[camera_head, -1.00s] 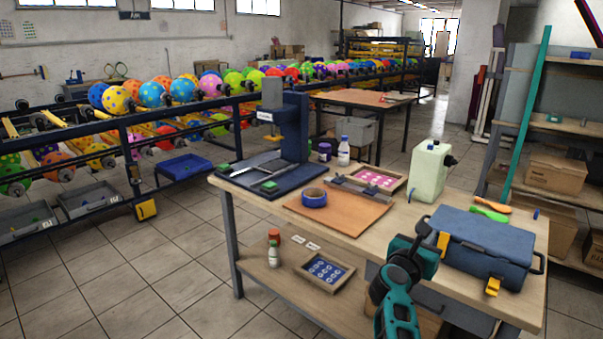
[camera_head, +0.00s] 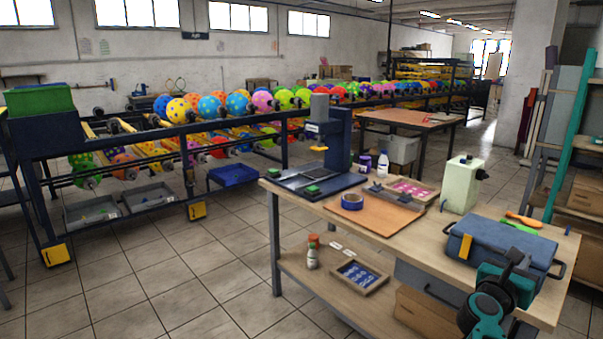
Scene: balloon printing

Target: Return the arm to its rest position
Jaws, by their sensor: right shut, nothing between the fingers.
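My right arm, teal and black, comes in at the bottom right of the head view. Its gripper (camera_head: 513,262) is shut and empty, in front of the blue toolbox (camera_head: 508,240) on the workbench, overlapping its front in the picture. I cannot tell whether it touches the toolbox. The arm's lower links run off the bottom edge. My left arm and gripper are out of view.
The wooden workbench (camera_head: 408,238) holds a dark blue press (camera_head: 340,140), blue tape (camera_head: 352,202) and a pale green jug (camera_head: 461,185). Balloon racks (camera_head: 150,140) stand behind. The tiled floor (camera_head: 170,270) at left is clear. Shelves (camera_head: 575,160) stand at right.

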